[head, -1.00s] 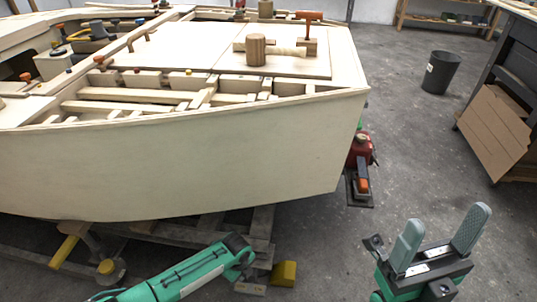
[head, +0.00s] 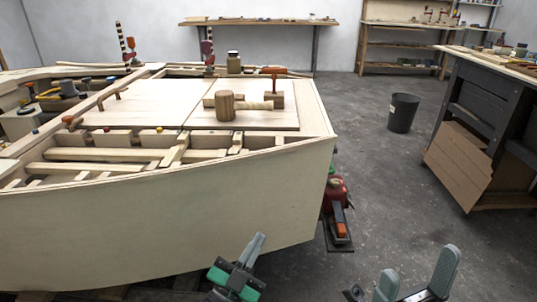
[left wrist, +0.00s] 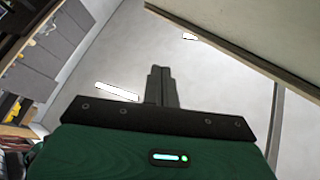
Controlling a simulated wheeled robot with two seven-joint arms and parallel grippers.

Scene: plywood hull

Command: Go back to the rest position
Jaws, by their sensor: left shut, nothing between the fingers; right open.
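My left gripper (head: 254,250) is in the lower middle of the head view, in front of the hull's side. Its fingers are shut together with nothing between them, and they point up. The left wrist view also shows its closed fingers (left wrist: 161,88) against open background. My right gripper (head: 416,284) is at the bottom right of the head view, over the floor. Its two grey-green fingers stand apart and empty, and its lower part is cut off by the frame.
The plywood hull (head: 170,224) fills the left, with a wooden mallet (head: 226,107) on its deck. A red machine (head: 336,194) stands beside the hull. A black bin (head: 402,112) and a dark workbench (head: 478,106) are at the right. The grey floor between is clear.

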